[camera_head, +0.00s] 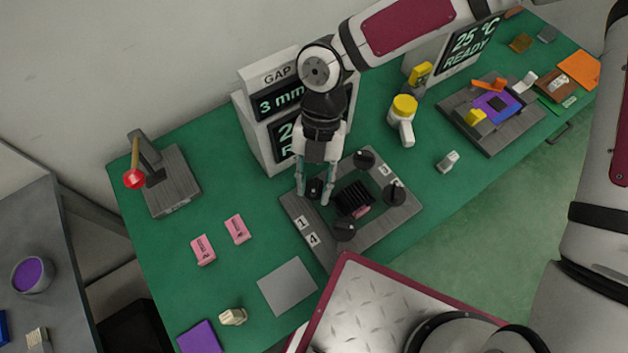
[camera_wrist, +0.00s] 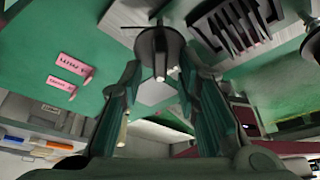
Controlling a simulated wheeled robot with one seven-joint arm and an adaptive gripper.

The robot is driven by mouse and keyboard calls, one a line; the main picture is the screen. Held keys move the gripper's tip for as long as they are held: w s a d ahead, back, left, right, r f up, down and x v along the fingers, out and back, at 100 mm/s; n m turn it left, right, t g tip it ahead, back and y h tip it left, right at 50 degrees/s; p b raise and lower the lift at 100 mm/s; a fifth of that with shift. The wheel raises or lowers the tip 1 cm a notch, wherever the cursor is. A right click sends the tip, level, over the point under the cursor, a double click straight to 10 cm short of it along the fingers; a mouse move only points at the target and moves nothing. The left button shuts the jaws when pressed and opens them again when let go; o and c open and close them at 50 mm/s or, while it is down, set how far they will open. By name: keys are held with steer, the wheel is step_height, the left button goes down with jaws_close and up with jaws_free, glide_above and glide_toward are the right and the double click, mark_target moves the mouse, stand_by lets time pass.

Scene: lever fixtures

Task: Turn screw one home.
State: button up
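A grey plate (camera_head: 372,233) on the green bench carries several black round screws around a finned black block (camera_head: 352,198). Screw one (camera_head: 315,188), the plate's left-hand screw, is the nearest to the "1" label (camera_head: 303,222). My gripper (camera_head: 314,197) points down over it, one finger on each side. In the wrist view, screw one (camera_wrist: 160,47) shows as a dark disc with a raised middle, between and just beyond my open fingertips (camera_wrist: 160,66). I see no clear contact. The fingers partly hide the screw in the head view.
Other screws stand close by at the top (camera_head: 364,158), right (camera_head: 395,193) and bottom (camera_head: 344,232) of the plate. A display box (camera_head: 263,160) reading "GAP 3 mm" stands just behind my gripper. A red-knobbed lever (camera_head: 134,179) is left. Pink blocks (camera_head: 203,250) lie front-left.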

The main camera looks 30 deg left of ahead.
jaws_close()
